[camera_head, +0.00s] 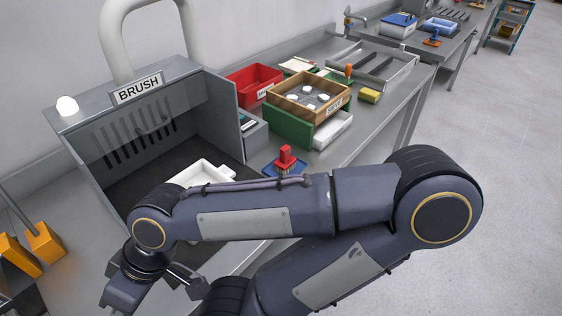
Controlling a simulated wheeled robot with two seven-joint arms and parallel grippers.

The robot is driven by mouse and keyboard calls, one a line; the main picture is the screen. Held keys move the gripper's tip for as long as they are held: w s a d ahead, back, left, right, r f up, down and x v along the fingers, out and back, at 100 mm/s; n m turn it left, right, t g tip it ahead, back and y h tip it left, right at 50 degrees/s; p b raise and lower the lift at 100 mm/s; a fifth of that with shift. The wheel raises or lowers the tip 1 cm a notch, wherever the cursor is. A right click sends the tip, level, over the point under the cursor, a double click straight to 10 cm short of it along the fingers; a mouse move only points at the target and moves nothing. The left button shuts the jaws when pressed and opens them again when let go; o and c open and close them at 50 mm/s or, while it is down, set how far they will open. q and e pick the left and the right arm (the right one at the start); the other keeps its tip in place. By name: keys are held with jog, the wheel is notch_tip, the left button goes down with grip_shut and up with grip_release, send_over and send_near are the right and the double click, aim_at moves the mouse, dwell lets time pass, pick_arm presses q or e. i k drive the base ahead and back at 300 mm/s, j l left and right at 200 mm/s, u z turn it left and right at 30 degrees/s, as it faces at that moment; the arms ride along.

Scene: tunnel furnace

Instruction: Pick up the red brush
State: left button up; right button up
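A red upright handle (286,158), which looks like the red brush, stands on a small blue base (284,168) on the metal bench, right of the BRUSH booth. My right arm crosses the front of the view just below it and may hide its lower edge. My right gripper (155,294) is at the lower left, well away from the red brush. Its fingers appear spread apart with nothing between them. My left gripper is not in view.
The grey BRUSH booth (138,88) holds a white tray (200,172), partly hidden by my arm. A wooden sieve box (308,98) on a green stand (290,127), a red bin (254,86) and a yellow sponge (369,95) stand behind the brush. Orange blocks (45,243) are at the left.

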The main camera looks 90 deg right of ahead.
aim_at(283, 164)
jog(key=j+z, duration=0.15)
jog(key=z, duration=2.85)
jog(key=i+l, duration=0.6)
jog(key=i+l+u, duration=0.1)
jog(key=i+l, duration=0.45)
jog(key=l, duration=0.25)
